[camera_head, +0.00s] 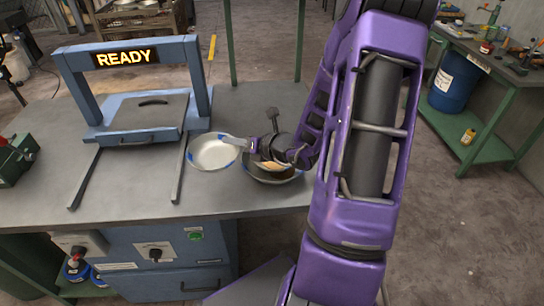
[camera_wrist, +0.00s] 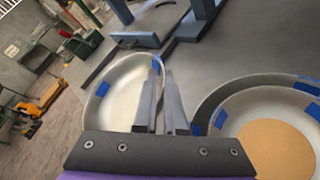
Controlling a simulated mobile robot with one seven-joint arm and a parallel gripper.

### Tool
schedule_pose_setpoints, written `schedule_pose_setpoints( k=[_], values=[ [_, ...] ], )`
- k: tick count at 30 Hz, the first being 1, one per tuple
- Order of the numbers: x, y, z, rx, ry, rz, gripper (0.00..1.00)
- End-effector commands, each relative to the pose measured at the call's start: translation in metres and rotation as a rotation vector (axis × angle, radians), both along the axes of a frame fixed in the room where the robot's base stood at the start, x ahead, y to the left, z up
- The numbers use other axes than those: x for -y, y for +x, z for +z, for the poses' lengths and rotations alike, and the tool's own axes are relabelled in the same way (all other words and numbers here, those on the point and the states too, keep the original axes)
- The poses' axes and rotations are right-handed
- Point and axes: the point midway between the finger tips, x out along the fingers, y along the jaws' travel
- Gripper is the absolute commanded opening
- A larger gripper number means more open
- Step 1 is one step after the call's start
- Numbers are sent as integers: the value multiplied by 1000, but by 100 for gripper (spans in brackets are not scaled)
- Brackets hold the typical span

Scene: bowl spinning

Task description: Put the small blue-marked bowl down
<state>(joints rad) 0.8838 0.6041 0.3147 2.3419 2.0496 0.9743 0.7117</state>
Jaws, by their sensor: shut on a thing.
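The small blue-marked bowl (camera_head: 211,155) is white inside with blue patches on its rim. It is at the table's middle, right of the blue frame. My gripper (camera_head: 231,142) is shut on its right rim. In the wrist view the bowl (camera_wrist: 122,98) is on the left, and my fingers (camera_wrist: 161,70) pinch its right edge. I cannot tell whether its underside touches the table. To its right, partly behind my wrist, other blue-marked bowls (camera_head: 272,179) appear nested; in the wrist view the inner one (camera_wrist: 240,117) holds a tan disc (camera_wrist: 275,150).
A blue frame with a READY sign (camera_head: 124,58) and a flat plate with a handle (camera_head: 148,112) stands on the left of the grey table (camera_head: 120,190). Two dark rails run forward from it. A green box (camera_head: 15,158) is at the far left. The front table strip is clear.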

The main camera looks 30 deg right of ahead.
Motion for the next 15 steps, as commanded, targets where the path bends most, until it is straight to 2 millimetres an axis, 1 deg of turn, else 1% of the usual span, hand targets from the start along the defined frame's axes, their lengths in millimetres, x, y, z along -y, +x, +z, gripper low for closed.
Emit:
schedule_pose_setpoints(
  k=[1, 2, 3, 6, 9, 10, 13, 15],
  values=[
    [32, -3, 10, 3, -5, -35, 0],
    [47, -5, 14, 1, -4, -49, 0],
    [68, -10, 19, -1, -2, -68, 0],
    [111, -23, 30, -4, 3, -110, 0],
    [142, -36, 37, -7, 7, -143, 0],
    [149, -39, 39, -7, 7, -148, 0],
    [165, -47, 42, -9, 10, -166, 0],
    [171, -50, 37, -11, 13, -171, 0]
  ],
)
